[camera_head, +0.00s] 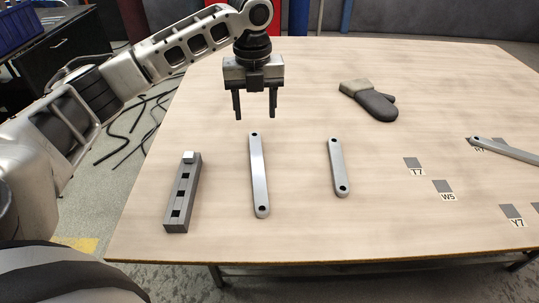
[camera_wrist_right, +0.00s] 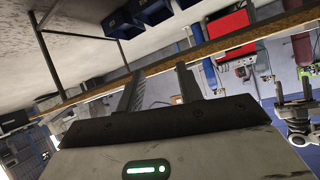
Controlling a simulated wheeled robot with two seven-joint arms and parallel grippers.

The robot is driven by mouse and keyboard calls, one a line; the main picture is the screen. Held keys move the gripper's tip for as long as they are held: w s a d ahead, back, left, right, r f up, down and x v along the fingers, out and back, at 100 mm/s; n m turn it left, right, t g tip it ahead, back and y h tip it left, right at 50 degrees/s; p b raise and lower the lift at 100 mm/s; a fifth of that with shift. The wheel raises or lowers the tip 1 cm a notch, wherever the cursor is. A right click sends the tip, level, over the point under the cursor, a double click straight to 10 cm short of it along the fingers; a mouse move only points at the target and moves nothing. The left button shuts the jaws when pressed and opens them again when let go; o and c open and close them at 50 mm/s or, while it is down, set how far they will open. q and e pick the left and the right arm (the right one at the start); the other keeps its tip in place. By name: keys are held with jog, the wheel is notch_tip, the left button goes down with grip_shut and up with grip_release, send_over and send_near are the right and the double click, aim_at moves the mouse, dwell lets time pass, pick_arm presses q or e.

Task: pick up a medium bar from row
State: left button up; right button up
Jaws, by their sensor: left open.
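A long grey flat bar (camera_head: 259,175) with a hole at each end lies on the table, in the middle left of the head view. A shorter grey bar (camera_head: 337,168) lies to its right. Another bar (camera_head: 508,151) lies slanted at the right edge, partly cut off by the picture. Which one is the medium bar I cannot tell for sure. My left gripper (camera_head: 255,112) is open and empty, pointing down beyond the far end of the long bar. My right gripper (camera_wrist_right: 160,88) shows only in the wrist view, its fingers apart with nothing between them.
A grey block (camera_head: 183,195) with square holes and a small light piece on its far end stands left of the bars. A grey glove (camera_head: 370,101) lies at the back. Dark squares with labels such as T7 (camera_head: 414,163) and W5 (camera_head: 443,187) mark the right side.

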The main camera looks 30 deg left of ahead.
pick_arm(q)
jog(key=b, duration=0.1)
send_over(257, 163)
jog(key=f, duration=0.9)
jog(key=shift+s+d+f, duration=0.1)
jog(key=shift+s+f, duration=0.2)
jog(key=shift+w+f+b, duration=0.2)
jog(key=shift+f+b, duration=0.2)
jog(key=shift+f, duration=1.05)
jog(key=shift+w+f+b, duration=0.15)
jog(key=shift+f+b, duration=0.2)
jog(key=shift+f, duration=1.1)
jog(key=shift+r, duration=0.1)
grip_shut()
